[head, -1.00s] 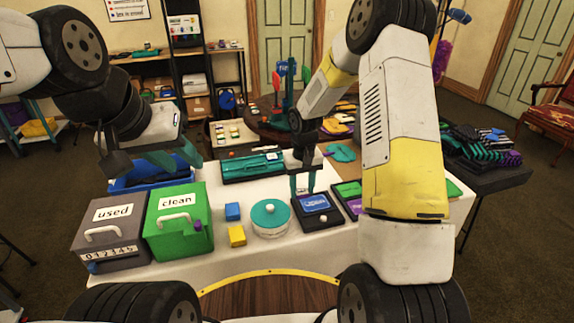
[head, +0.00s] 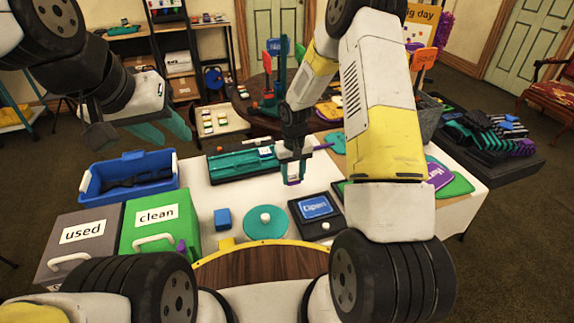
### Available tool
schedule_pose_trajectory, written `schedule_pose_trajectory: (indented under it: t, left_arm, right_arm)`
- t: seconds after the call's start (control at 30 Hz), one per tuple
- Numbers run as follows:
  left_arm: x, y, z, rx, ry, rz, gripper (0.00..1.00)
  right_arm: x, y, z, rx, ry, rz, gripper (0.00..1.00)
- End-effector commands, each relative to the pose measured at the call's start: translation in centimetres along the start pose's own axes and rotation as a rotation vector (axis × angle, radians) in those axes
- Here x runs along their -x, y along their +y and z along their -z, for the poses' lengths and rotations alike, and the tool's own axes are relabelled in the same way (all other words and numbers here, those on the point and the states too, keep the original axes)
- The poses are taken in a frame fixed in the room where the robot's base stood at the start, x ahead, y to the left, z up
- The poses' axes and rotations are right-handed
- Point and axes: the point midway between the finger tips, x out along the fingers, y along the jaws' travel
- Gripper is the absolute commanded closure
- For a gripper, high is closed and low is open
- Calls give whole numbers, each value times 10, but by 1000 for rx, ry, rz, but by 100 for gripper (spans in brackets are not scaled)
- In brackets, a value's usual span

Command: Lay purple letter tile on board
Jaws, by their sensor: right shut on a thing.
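My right gripper (head: 292,178) is in the middle of the head view, pointing down, with teal fingers shut on a small purple piece. This piece looks like the purple letter tile (head: 291,183); its face and any letter are too small to read. It is held above the white table, behind the black stand (head: 333,226) with the blue "Open" panel (head: 316,207). A long teal tray (head: 228,168) lies just left of the gripper; I cannot tell whether it is the board. My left gripper (head: 168,128) is empty above the blue bin, its teal fingers apart.
The blue bin (head: 128,192), grey "used" box (head: 78,243) and green "clean" box (head: 150,225) stand at left. A blue block (head: 222,219) and round teal lid (head: 266,224) are nearer. A white board with small tiles (head: 222,118) lies behind.

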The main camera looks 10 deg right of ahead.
Motion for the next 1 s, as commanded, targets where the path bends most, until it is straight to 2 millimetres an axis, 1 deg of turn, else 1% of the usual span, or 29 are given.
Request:
schedule_pose_trajectory:
  t: [0.3,0.63,0.67,0.73,0.77,1.0]
  left_arm:
    - [0,0,0,0,0,0,64]
    - [0,0,0,0,0,0,64]
    - [0,0,0,0,0,0,64]
    - [0,0,0,0,0,0,64]
    - [0,0,0,0,0,0,64]
    - [0,0,0,0,0,0,64]
  right_arm:
    - [-37,0,-1,1,-2,0,96]
    - [-40,0,0,0,0,0,96]
    - [-40,0,0,0,0,0,53]
    - [-40,0,0,0,0,0,40]
    - [-40,0,0,0,0,0,36]
    - [-40,0,0,0,0,0,36]
